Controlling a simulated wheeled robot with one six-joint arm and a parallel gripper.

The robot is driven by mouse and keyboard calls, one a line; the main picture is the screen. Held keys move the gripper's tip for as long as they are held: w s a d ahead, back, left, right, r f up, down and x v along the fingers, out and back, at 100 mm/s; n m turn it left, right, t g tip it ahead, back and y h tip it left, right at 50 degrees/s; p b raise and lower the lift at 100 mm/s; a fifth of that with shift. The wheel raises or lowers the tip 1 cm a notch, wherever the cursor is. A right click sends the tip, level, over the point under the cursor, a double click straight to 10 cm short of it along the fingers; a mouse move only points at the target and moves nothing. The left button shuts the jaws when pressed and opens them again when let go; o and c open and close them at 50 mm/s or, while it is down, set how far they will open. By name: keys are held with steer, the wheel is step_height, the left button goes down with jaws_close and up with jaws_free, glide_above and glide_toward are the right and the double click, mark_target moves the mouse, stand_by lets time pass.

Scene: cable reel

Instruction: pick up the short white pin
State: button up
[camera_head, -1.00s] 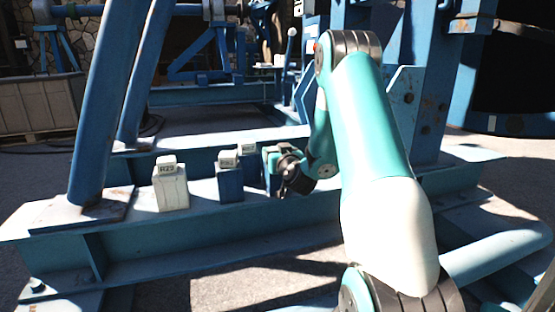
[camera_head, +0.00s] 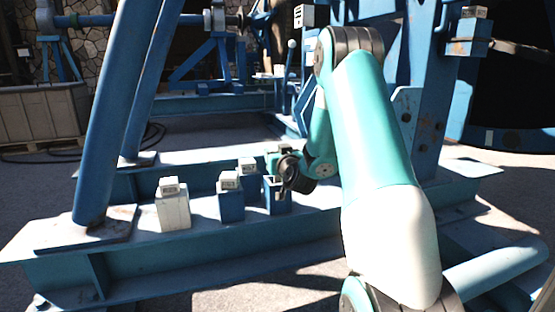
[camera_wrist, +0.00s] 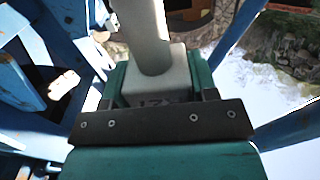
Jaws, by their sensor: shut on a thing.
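My gripper (camera_wrist: 159,88) has green fingers closed on both sides of a pale grey-white piece. The piece has a square labelled base (camera_wrist: 155,96) and a round shaft (camera_wrist: 147,35) that runs away from the gripper. In the head view my gripper (camera_head: 279,163) is small and partly behind its dark wrist. It is over the rightmost blue block (camera_head: 277,198), and the held piece cannot be made out there. Whether the held piece touches that block is unclear.
A white block with a labelled cap (camera_head: 173,210) stands on the blue steel beam (camera_head: 130,262), left of a capped blue block (camera_head: 231,206). Another labelled cap (camera_head: 247,165) shows behind. Slanted blue posts (camera_head: 120,110) rise at the left, and a large blue frame stands at the right.

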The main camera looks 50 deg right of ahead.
step_height(320, 180, up, 14)
steer(key=p, duration=0.6)
steer(key=shift+r+p, duration=0.35)
steer(key=shift+r, duration=0.1)
